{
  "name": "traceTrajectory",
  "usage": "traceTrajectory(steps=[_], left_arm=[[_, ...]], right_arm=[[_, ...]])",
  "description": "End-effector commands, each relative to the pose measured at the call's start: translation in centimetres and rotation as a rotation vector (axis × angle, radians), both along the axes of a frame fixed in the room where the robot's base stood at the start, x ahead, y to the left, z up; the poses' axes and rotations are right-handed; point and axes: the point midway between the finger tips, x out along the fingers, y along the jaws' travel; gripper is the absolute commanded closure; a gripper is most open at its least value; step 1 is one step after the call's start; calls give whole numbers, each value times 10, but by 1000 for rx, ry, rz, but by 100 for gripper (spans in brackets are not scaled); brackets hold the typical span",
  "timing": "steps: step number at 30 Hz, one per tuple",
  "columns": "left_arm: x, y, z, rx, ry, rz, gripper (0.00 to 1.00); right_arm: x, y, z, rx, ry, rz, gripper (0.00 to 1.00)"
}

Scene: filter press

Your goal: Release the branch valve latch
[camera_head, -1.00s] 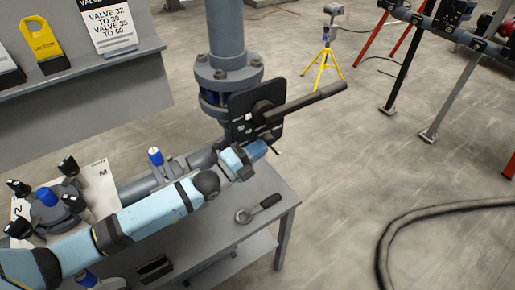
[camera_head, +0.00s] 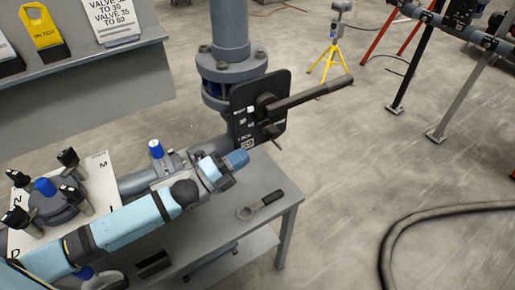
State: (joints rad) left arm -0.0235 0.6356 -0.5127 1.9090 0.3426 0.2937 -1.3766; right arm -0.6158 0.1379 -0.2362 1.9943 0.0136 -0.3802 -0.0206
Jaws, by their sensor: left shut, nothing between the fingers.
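The branch valve (camera_head: 263,108) stands on the vertical grey pipe at the middle. It has a dark square plate with markings and a long black lever (camera_head: 312,96) pointing right and slightly up. A small dark latch-like part (camera_head: 272,131) sits low on the plate, below the lever's hub. My left gripper (camera_head: 243,157) is just below the plate's lower edge, apart from the lever. It is shut and empty; its fingertips are small and partly hidden by the wrist. My right gripper is out of view.
A grey bench (camera_head: 285,197) stands under my left arm, with a ring spanner (camera_head: 258,205) lying on it. A white plate (camera_head: 98,170) with black and blue knobs is at left. A hose (camera_head: 400,240) lies on open floor at right.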

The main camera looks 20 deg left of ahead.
Motion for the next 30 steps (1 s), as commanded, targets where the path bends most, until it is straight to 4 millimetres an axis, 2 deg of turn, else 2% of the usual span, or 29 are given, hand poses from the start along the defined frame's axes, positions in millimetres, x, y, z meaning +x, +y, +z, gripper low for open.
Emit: traceTrajectory(steps=[3,9,30], left_arm=[[-18,14,-9,2,2,0,100],[-34,27,-13,0,2,1,100],[-37,29,-13,-1,1,1,100]], right_arm=[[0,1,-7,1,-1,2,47],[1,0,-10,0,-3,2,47],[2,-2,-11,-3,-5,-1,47]])
